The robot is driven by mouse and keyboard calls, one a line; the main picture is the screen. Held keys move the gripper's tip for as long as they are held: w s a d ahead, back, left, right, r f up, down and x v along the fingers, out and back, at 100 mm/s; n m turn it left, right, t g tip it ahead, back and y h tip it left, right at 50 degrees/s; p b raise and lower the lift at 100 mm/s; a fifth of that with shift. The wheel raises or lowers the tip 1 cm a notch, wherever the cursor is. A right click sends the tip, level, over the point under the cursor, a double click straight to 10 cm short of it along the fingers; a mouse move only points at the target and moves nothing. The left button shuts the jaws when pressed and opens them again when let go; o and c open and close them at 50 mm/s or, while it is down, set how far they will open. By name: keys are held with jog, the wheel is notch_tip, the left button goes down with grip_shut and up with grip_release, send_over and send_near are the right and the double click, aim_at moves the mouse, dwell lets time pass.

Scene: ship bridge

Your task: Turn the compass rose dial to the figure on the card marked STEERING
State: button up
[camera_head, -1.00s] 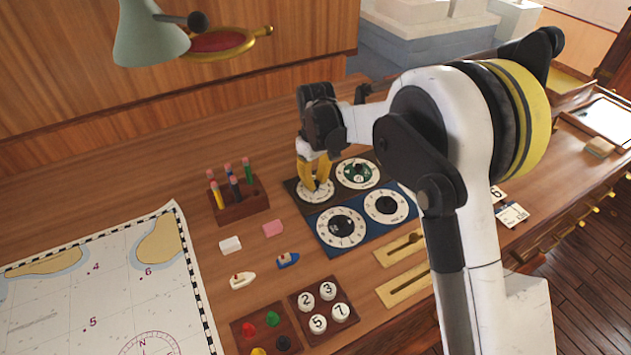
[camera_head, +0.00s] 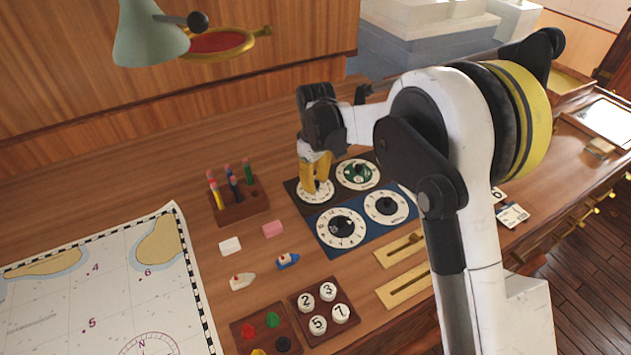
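Four round dials sit on two dark panels in the middle of the desk. The back-left dial (camera_head: 318,193) has a white rim; its centre is hidden by my gripper (camera_head: 314,190). My yellow fingers point down onto it, and I cannot tell whether they are closed on its knob. The back-right dial (camera_head: 357,173) has a green centre. The front-left dial (camera_head: 341,228) and front-right dial (camera_head: 387,205) have black centres. I cannot make out which is the compass rose. Small cards (camera_head: 512,215) lie right of my arm; their headings are too small to read.
A pencil block (camera_head: 238,207) stands left of the dials. Erasers, two toy boats (camera_head: 288,261), a peg tray and a numbered button block (camera_head: 323,310) lie in front. Brass sliders (camera_head: 399,249) are beside the panels. A chart (camera_head: 110,285) covers the left.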

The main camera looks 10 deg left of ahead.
aim_at(316, 183)
jog(key=shift+o, duration=0.8)
notch_tip(316, 183, up, 12)
jog(key=shift+d+r, duration=0.1)
jog(key=s+d+r+m+t+b, duration=0.1)
jog(key=s+d+r+m+t, duration=0.15)
jog(key=s+d, duration=0.4)
jog(key=s+d+r+m+t+b, duration=0.1)
jog(key=s+d+r+m+b, duration=0.2)
jog(key=d, duration=0.7)
jog(key=s+d+f+m+t, duration=0.2)
jog(key=s+d+f+m, duration=0.1)
jog(key=s+d, duration=0.3)
jog(key=s+d+f+m+t+b, duration=0.1)
jog(key=s+d+f+m, duration=0.2)
jog(key=s+d, duration=0.4)
jog(key=shift+s+m+t, duration=0.35)
jog(key=shift+s+m, duration=0.2)
jog(key=shift+s, duration=0.7)
